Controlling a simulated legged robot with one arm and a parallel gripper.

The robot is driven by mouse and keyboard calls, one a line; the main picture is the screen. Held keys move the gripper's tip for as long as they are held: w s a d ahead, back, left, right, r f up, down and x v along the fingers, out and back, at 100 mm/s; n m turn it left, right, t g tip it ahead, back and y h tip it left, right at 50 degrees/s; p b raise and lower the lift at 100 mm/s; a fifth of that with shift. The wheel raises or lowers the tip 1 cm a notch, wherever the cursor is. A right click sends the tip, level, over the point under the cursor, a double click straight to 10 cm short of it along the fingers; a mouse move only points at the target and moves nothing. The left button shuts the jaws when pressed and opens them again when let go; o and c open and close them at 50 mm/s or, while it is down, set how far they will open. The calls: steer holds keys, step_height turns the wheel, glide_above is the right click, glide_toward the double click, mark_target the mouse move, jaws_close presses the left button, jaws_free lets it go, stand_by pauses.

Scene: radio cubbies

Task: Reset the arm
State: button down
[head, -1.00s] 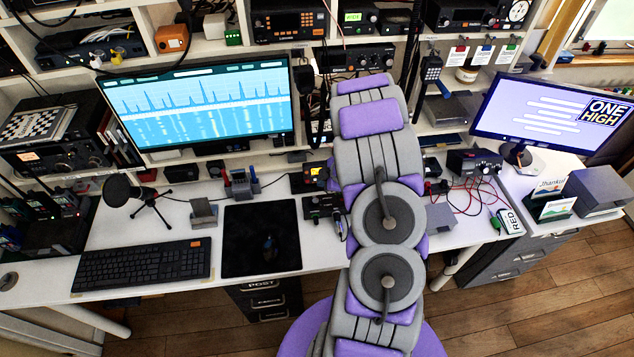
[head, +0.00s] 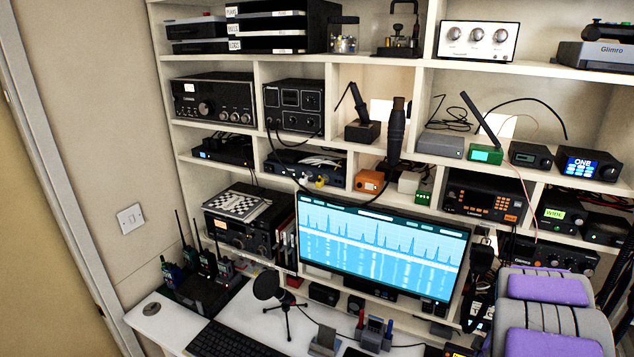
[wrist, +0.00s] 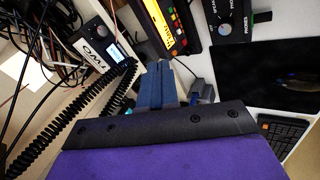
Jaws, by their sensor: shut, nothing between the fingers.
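My gripper (wrist: 150,130) fills the bottom of the wrist view, a purple jaw with a black, screwed front edge. It is shut and empty. My arm (head: 545,310), grey with purple pads, rises from the lower right corner of the head view in front of the desk and shelves. I cannot tell the gripper apart from the arm in the head view. Beyond the jaw in the wrist view is a blue-grey block-shaped thing (wrist: 155,88); I cannot tell whether they touch.
A lit monitor (head: 380,250) stands left of my arm in the head view. Shelves of radios (head: 212,98) rise behind it. A microphone (head: 275,290) and a keyboard (head: 230,342) are on the desk. A coiled black cable (wrist: 62,125) and a dark mat (wrist: 265,80) show in the wrist view.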

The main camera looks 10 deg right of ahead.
steer(key=s+a+r+m+g+h, duration=0.2)
steer(key=s+a+r+m, duration=0.15)
steer(key=r, duration=0.45)
steer(key=s+a+r+m+g+h, duration=0.1)
steer(key=s+a+r+m, duration=0.3)
steer(key=r, duration=0.4)
steer(key=s+a+r+g+y, duration=0.2)
steer(key=s+a, duration=0.9)
steer(key=a, duration=0.2)
steer(key=s+a+r+m+g+y, duration=0.1)
steer(key=s+a+r+g+y, duration=0.1)
steer(key=s+a, duration=1)
steer(key=shift+a+r+g+y, duration=0.3)
steer(key=shift+a+y, duration=0.5)
steer(key=shift+a, duration=0.25)
steer(key=shift+d+m, duration=0.15)
steer(key=shift+m, duration=0.1)
